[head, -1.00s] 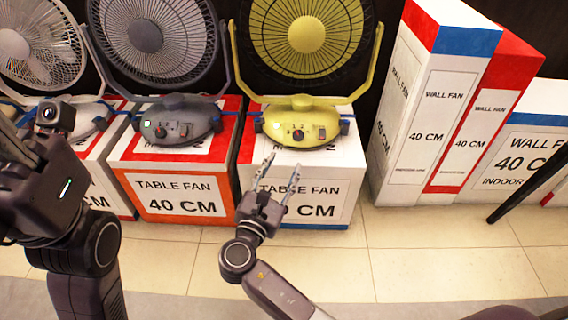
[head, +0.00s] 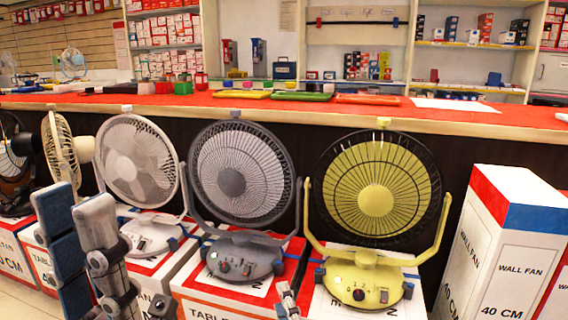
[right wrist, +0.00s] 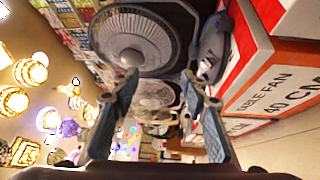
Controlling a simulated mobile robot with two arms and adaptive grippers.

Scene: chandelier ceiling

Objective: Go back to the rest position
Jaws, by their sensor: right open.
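My left gripper (head: 78,200) stands at the lower left of the head view with its fingers pointing up. Its two fingers look apart, with a blue-grey inner pad showing and nothing between them. My right gripper (head: 287,296) shows only as a small tip at the bottom edge, in front of the boxes under the grey fan. In the right wrist view my right gripper (right wrist: 157,82) is open, its two blue pads well apart, with nothing held. Most of the right arm is out of the head view.
A grey fan (head: 237,180), a yellow fan (head: 377,198) and a white fan (head: 137,165) stand on fan boxes before a red-topped counter (head: 320,106). Tall wall fan boxes (head: 500,260) stand at the right. Stocked shelves are behind. The right wrist view shows ceiling lamps (right wrist: 30,72).

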